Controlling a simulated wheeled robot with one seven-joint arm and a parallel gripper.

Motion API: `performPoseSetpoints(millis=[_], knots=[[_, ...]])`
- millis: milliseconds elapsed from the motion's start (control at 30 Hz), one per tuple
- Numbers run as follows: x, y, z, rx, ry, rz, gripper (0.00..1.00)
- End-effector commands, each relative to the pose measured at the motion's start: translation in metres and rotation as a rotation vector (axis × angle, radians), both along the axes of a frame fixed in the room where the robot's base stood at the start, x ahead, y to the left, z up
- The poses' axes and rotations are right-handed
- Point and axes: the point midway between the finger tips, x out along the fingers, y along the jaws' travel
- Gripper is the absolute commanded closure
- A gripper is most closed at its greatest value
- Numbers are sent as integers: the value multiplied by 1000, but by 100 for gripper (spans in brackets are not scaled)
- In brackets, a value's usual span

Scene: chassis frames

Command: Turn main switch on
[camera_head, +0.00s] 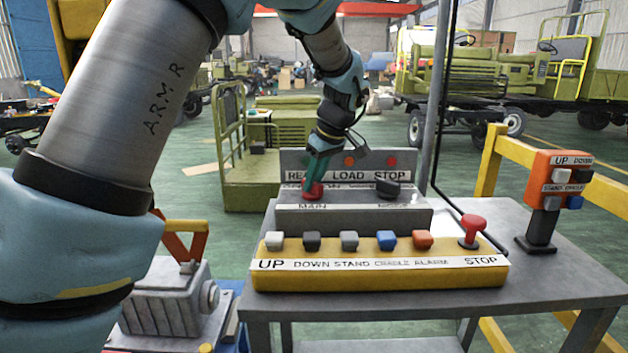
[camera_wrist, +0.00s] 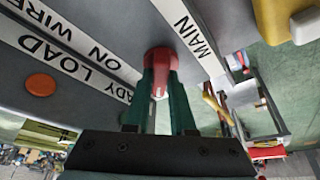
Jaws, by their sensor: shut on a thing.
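The main switch is a red knob (camera_wrist: 160,60) beside the label "MAIN" in the wrist view. It also shows as a red piece (camera_head: 313,190) above the "MAIN" label on the grey panel (camera_head: 350,217) in the head view. My gripper (camera_wrist: 158,92) has its two green fingers shut on the red knob, one on each side. In the head view my gripper (camera_head: 315,180) reaches down to the panel from above and partly hides the knob. A white mark shows on the knob's end between the fingers.
A dark knob (camera_head: 388,189) sits to the right on the same panel. Round red lamps (camera_head: 392,161) are on the upright board behind. A yellow button box (camera_head: 380,276) with a red stop button (camera_head: 472,228) stands in front. An orange button box (camera_head: 556,180) stands at the table's right.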

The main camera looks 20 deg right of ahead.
Motion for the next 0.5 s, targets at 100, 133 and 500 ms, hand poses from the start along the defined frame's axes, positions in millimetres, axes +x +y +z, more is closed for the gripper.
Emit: performPoseSetpoints(millis=[100,133,500], knots=[[0,0,0,1,0,-5,100],[0,1,0,1,0,-9,100],[0,2,-2,-1,0,-183,100]])
